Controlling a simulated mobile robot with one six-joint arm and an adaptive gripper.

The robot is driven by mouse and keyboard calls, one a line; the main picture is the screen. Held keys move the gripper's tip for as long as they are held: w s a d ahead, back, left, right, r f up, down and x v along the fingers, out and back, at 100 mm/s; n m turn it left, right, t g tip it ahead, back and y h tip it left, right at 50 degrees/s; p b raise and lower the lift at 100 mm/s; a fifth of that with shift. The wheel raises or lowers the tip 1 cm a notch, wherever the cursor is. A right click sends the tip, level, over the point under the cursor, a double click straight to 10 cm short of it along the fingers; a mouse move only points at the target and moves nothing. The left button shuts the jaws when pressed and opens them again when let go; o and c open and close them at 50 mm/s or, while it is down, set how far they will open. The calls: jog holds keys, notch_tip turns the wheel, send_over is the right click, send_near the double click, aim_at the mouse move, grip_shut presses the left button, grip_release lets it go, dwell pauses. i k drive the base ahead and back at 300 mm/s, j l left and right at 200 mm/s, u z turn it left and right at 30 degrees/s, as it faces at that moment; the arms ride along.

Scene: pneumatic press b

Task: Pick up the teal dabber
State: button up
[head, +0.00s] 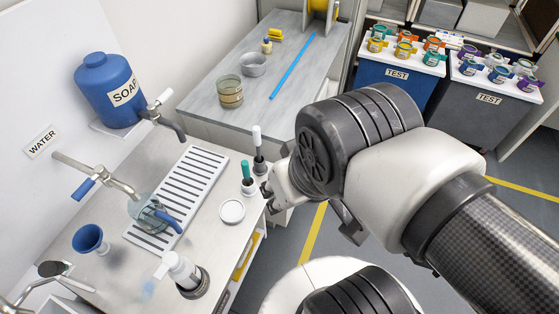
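A white round lid (232,211) lies in front of the teal dabber. A slotted drain tray (178,195) lies to its left, with a glass vessel (143,207) on it. A white bottle (183,270) stands at the front. A grey table (295,45) stands behind.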

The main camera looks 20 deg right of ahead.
aim_at(245, 163)
jog(key=u, duration=2.15)
jog(key=z, duration=2.05)
jog(key=i+l+u, duration=0.1)
jog(key=i+l, duration=0.2)
jog(key=i, duration=0.1)
